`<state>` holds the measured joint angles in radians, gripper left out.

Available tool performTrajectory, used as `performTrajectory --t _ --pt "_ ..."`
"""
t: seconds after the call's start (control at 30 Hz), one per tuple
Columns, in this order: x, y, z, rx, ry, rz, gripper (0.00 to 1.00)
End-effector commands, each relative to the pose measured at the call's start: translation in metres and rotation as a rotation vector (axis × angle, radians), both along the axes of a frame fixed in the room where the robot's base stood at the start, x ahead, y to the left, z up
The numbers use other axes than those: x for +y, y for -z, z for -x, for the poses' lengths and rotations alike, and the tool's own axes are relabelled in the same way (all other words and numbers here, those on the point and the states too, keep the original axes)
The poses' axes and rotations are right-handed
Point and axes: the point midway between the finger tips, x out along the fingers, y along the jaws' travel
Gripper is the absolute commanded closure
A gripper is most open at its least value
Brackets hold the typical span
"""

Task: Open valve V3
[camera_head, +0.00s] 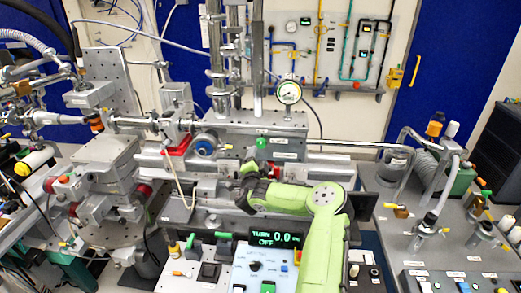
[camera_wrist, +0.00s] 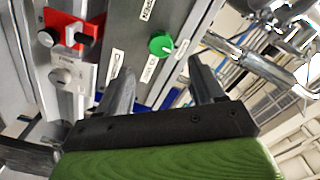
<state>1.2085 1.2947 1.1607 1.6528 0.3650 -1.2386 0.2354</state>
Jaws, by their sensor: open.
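A round green knob (camera_head: 262,143) sits on the front of the grey metal block at the middle of the bench. It also shows in the wrist view (camera_wrist: 161,45), with small white labels around it; one appears to read OPEN. I cannot read a V3 marking. My gripper (camera_wrist: 160,66) is open and empty, its two dark fingers apart. In the wrist view the knob lies just beyond the fingertips, between their lines; no contact is visible. In the head view my gripper (camera_head: 246,180) is below and left of the knob, partly hidden by my arm.
A display (camera_head: 275,240) reads TURN 0.0 OFF on the front panel. A pressure gauge (camera_head: 289,92) stands above the block. A red clamp-like part (camera_wrist: 68,35) is left of the fingers. A horizontal pipe (camera_head: 330,144) runs right of the knob.

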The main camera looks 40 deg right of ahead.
Motion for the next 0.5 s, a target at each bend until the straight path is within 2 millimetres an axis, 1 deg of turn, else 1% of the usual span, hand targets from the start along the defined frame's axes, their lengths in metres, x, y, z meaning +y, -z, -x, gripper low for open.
performTrajectory --t 0.03,0.1,0.3,0.5 --pt "-0.009 0.002 -0.007 -0.001 0.001 0.003 0.33" --pt "-0.021 0.002 -0.017 0.001 0.001 0.000 0.33" --pt "-0.050 0.000 -0.041 -0.001 -0.002 -0.001 0.33" --pt "-0.067 -0.001 -0.055 0.001 -0.003 -0.001 0.33"
